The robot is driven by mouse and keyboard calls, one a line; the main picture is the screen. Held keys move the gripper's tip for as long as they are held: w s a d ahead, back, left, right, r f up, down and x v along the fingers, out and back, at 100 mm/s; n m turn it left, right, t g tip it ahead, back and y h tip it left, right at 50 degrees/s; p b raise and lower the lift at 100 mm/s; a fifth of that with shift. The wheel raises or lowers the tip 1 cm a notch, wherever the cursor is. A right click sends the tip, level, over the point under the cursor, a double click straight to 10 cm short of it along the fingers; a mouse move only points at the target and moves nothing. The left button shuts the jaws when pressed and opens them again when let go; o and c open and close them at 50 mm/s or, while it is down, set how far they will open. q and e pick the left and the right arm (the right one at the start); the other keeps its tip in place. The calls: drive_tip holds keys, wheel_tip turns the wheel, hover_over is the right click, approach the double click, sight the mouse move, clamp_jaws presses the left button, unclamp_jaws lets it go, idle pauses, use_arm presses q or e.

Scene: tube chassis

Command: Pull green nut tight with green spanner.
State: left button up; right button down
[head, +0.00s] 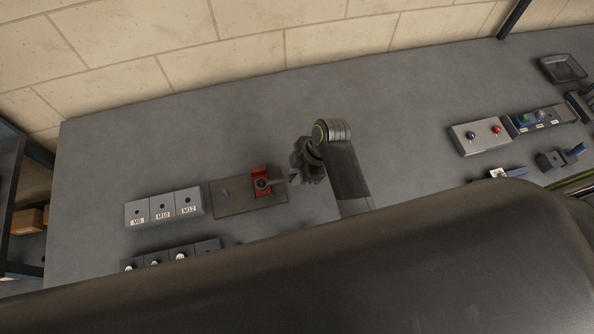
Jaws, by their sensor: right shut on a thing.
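A red block (260,174) stands on a dark plate (230,201) left of centre, with a small dark round part (262,184) on its face. I cannot make out a green nut there. My right gripper (293,179) is just right of the block, shut on a thin greyish tool (279,182). The tool reaches left to the round part and seems to meet it. Its colour does not show as green, so I cannot confirm it is the green spanner. My left gripper is not in view.
Left of the plate is a grey tray (163,208) labelled M8, M10 and M12. Below it is a row of blocks (207,247) with light parts. At right are a box with dark and red knobs (475,137), blue-handled items and a dark tray (563,68). The back bench is clear.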

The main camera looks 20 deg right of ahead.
drive_tip(key=shift+f, duration=0.5)
drive_tip(key=c, duration=1.3)
unclamp_jaws()
drive_tip(key=shift+o, duration=0.2)
